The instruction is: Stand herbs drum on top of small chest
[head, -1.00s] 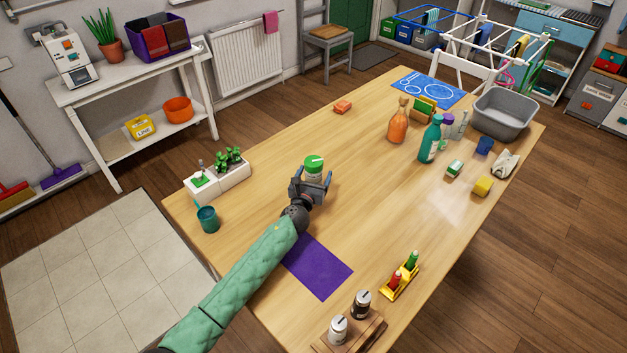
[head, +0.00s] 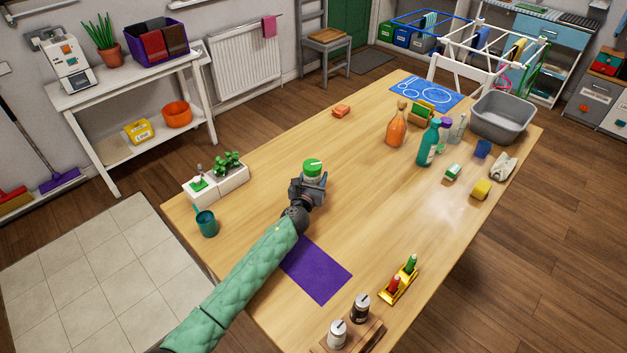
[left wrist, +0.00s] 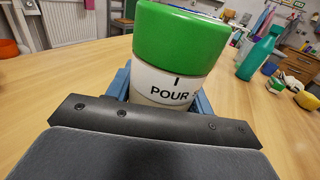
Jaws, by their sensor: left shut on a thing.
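The herbs drum, a white tub with a green lid (head: 313,167), is over the left half of the table. My left gripper (head: 308,188) is shut on it. In the left wrist view the drum (left wrist: 176,60) looks upright, with the word POUR on its white side, and blue finger parts show beside it. Its base is hidden, so I cannot tell whether it touches the table. A small box with red and green parts (head: 611,58) at the far right edge may be the small chest; I cannot tell for sure. My right gripper is out of view.
A white planter (head: 215,184) and teal cup (head: 207,223) stand left of the gripper. A purple mat (head: 316,269) lies nearer. Bottles, including an orange one (head: 397,126), and a grey tub (head: 503,117) stand at the far right. The table's middle is clear.

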